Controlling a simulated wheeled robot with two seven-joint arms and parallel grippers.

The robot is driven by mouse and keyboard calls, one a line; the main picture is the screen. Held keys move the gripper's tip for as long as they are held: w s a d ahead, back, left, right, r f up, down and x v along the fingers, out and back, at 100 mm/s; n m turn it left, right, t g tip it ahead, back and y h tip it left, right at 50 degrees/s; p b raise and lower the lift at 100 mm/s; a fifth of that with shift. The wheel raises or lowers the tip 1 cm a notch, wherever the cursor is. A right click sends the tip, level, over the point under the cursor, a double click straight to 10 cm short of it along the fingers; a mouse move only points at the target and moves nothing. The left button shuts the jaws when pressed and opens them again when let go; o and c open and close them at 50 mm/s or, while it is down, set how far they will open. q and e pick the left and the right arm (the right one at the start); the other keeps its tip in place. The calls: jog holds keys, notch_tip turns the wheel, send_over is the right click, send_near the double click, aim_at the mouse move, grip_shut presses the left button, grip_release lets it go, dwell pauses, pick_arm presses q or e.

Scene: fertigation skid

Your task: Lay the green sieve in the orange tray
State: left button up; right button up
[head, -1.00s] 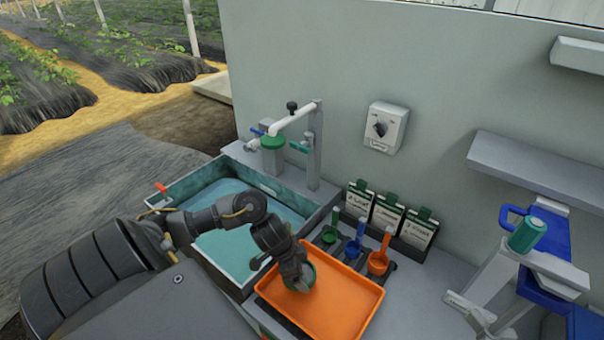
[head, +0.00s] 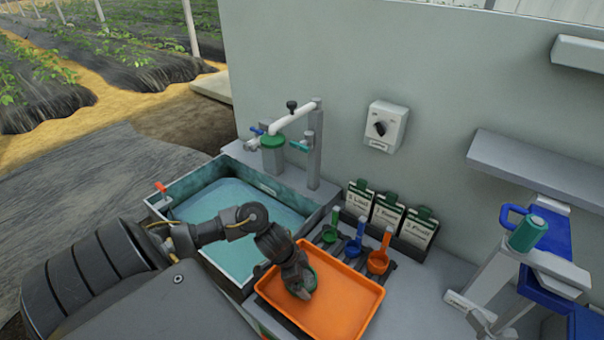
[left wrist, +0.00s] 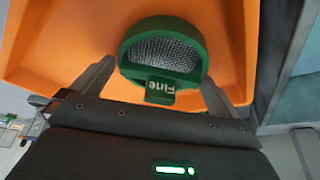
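The green sieve (left wrist: 163,52) has a round rim, a grey mesh and a tab marked "Fine". In the left wrist view it lies over the orange tray's floor. The orange tray (head: 340,315) sits on the bench; its floor and walls also show in the left wrist view (left wrist: 60,35). My left gripper (left wrist: 158,78) is open, with its fingers spread on either side of the sieve and apart from the tab. In the head view my left gripper (head: 303,288) is low over the tray's left part and hides much of the sieve (head: 312,279). My right gripper is not in view.
A water-filled basin (head: 235,215) is left of the tray. Green, blue and orange scoops (head: 378,262) stand behind it, before several label cards (head: 388,213). A blue and grey stand (head: 540,250) is at the right. The bench right of the tray is clear.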

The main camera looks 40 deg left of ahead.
pick_arm(q)
jog(key=shift+r, duration=0.1)
jog(key=shift+a+r, duration=0.1)
jog(key=shift+r, duration=0.15)
jog(key=p+v, duration=0.1)
jog(key=v, duration=1)
jog(key=shift+s+r, duration=0.2)
jog(key=shift+r, duration=0.1)
